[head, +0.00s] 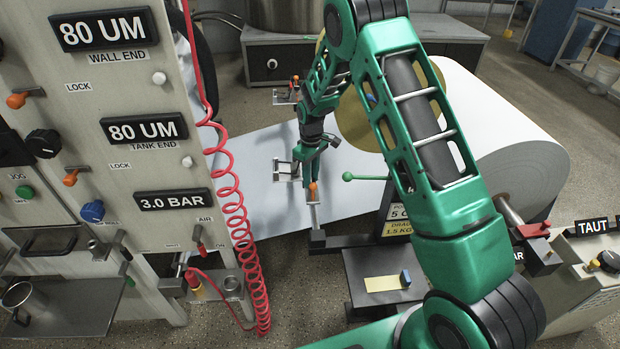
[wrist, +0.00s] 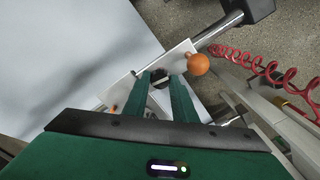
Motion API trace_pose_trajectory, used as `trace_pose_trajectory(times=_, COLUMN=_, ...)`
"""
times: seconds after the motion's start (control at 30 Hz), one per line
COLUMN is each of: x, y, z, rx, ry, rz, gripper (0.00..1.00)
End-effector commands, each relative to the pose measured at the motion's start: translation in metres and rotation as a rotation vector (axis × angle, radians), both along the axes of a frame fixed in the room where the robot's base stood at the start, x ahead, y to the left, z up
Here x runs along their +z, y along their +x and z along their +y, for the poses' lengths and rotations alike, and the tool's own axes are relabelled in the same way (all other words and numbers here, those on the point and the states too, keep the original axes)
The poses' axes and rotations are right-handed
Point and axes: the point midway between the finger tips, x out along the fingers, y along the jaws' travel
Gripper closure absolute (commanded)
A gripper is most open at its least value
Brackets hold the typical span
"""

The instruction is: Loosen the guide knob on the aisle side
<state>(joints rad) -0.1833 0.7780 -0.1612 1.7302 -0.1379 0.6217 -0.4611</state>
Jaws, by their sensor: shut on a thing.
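My gripper (wrist: 162,82) is shut on a small dark knob (wrist: 160,79) on a pale metal guide plate in the wrist view. The fingers sit on both sides of the knob and hide part of it. An orange ball (wrist: 198,64) stands on the same plate, right of the fingers. In the head view my gripper (head: 306,176) points down at the nearer guide (head: 284,178), beside the orange ball (head: 313,188). The knob itself is hidden there by the gripper. A second guide (head: 283,97) with an orange tip stands farther back across the paper.
The white paper web (head: 262,190) runs under the guides from the large roll (head: 515,150) at right. A red coiled hose (head: 235,210) hangs at the control panel (head: 180,100) on the left. A green ball-ended lever (head: 348,176) stands close right of my gripper.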

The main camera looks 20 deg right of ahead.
Motion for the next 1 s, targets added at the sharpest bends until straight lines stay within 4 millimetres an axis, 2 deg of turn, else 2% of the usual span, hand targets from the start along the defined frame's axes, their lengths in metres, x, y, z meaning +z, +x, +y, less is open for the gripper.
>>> trace_pose_trajectory(times=0.07, x=0.001, y=0.000, z=0.003, rx=0.004, ry=0.004, rz=0.000, gripper=0.98)
trace_pose_trajectory(times=0.1, x=0.001, y=0.000, z=0.003, rx=0.004, ry=0.004, rz=0.000, gripper=0.68)
trace_pose_trajectory(times=0.17, x=0.001, y=0.000, z=0.002, rx=0.003, ry=0.003, rz=0.000, gripper=0.57)
trace_pose_trajectory(times=0.43, x=0.000, y=0.000, z=0.001, rx=0.001, ry=0.001, rz=0.001, gripper=0.57)
trace_pose_trajectory(times=0.57, x=0.007, y=0.000, z=0.001, rx=0.000, ry=0.001, rz=-0.001, gripper=0.57)
trace_pose_trajectory(times=0.67, x=0.020, y=0.001, z=0.001, rx=0.000, ry=0.001, rz=-0.002, gripper=0.57)
trace_pose_trajectory(times=1.0, x=0.082, y=0.001, z=0.001, rx=0.001, ry=0.002, rz=-0.001, gripper=0.57)
